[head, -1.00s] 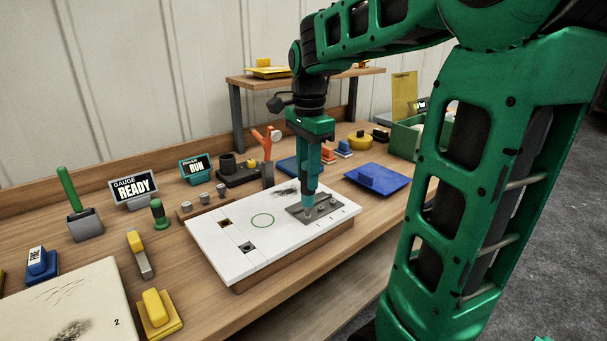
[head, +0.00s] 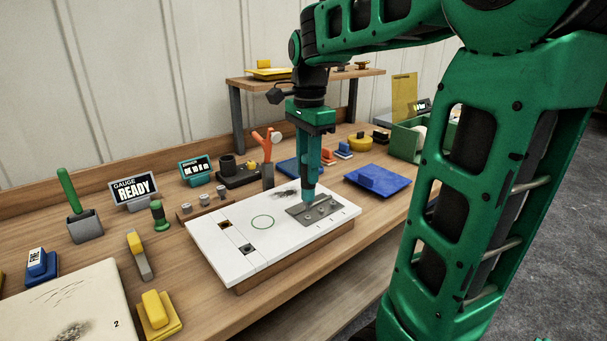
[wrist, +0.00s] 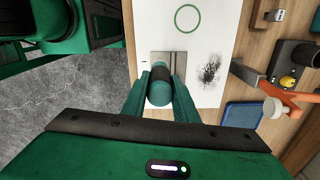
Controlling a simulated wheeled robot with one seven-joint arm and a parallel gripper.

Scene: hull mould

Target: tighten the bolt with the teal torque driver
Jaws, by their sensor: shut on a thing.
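My gripper (head: 312,148) is shut on the teal torque driver (head: 309,184), which hangs upright with its tip down. The driver's round teal end also shows between the fingers in the wrist view (wrist: 159,93). Its tip is over the back left part of a grey metal plate (head: 326,211) on the white panel (head: 215,233). Bolt heads (head: 307,217) show on the plate near the tip. I cannot tell whether the tip touches a bolt; the driver hides the spot behind it. A small teal-framed display (head: 195,168) stands at the back; its marks are too small to read.
A gauge display (head: 135,189) reads READY. An orange-handled tool (head: 267,143) stands upright close behind the panel. A blue tray (head: 377,179) lies right of it. Yellow and blue blocks lie at the left.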

